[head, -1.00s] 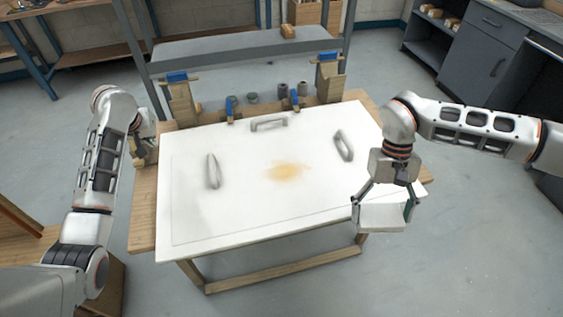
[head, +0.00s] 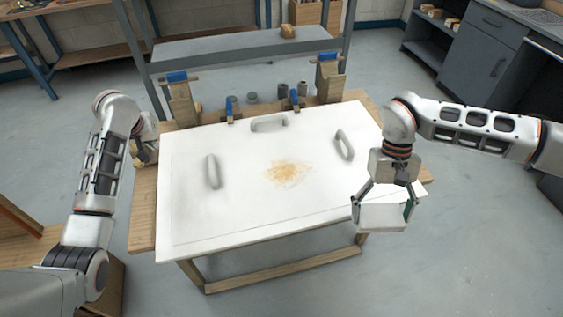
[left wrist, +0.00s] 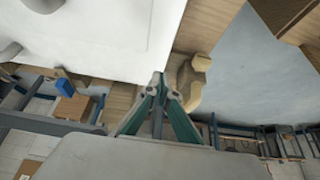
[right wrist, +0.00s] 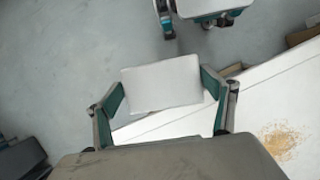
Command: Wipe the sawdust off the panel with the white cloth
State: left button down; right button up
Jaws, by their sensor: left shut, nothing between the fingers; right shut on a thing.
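The white panel (head: 235,225) lies on a wooden table, with a patch of tan sawdust (head: 289,173) right of its middle. The sawdust also shows in the right wrist view (right wrist: 282,141). My right gripper (head: 383,212) is shut on the white cloth (head: 384,217), a folded block held at the panel's right front edge; it fills the space between the fingers in the right wrist view (right wrist: 162,84). Whether the cloth touches the panel cannot be told. My left gripper (left wrist: 158,82) is shut and empty beyond the panel's left edge, its tips partly hidden in the head view.
Three grey handle-like shapes, at left (head: 212,171), back (head: 269,124) and right (head: 343,146), are on the panel. Blue-topped clamps (head: 177,77) and several grey pipe pieces (head: 282,89) stand along the back edge. The panel's front half is clear.

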pick_arm(q)
jog(key=shift+f, duration=2.45)
dwell(0.4)
dwell(0.4)
pick_arm(e)
jog(key=w+a+m+y, duration=0.1)
jog(key=w+a+m, duration=0.2)
jog(key=a, duration=0.2)
jog(key=w+a+m+y, duration=0.1)
jog(key=w+a+m, duration=0.2)
jog(key=w+a, duration=0.1)
jog(key=w+a+m+t+y, duration=0.1)
jog(key=w+a+m, duration=0.2)
jog(key=a, duration=0.3)
jog(key=shift+w+a, duration=0.2)
jog(key=shift+w, duration=0.1)
jog(key=w+a+r+m+t+y, duration=0.1)
jog(key=w+a+m+t, duration=0.15)
jog(key=a+m, duration=0.4)
jog(key=w+a+r+m+t+y, duration=0.1)
jog(key=w+a+r+m, duration=0.2)
jog(key=a, duration=0.6)
send_over(266, 180)
jog(key=s+a, duration=0.1)
jog(key=a, duration=0.1)
jog(key=shift+n, duration=0.25)
jog(key=shift+f, duration=3.7)
jog(key=shift+f, duration=1.1)
jog(key=shift+d, duration=0.1)
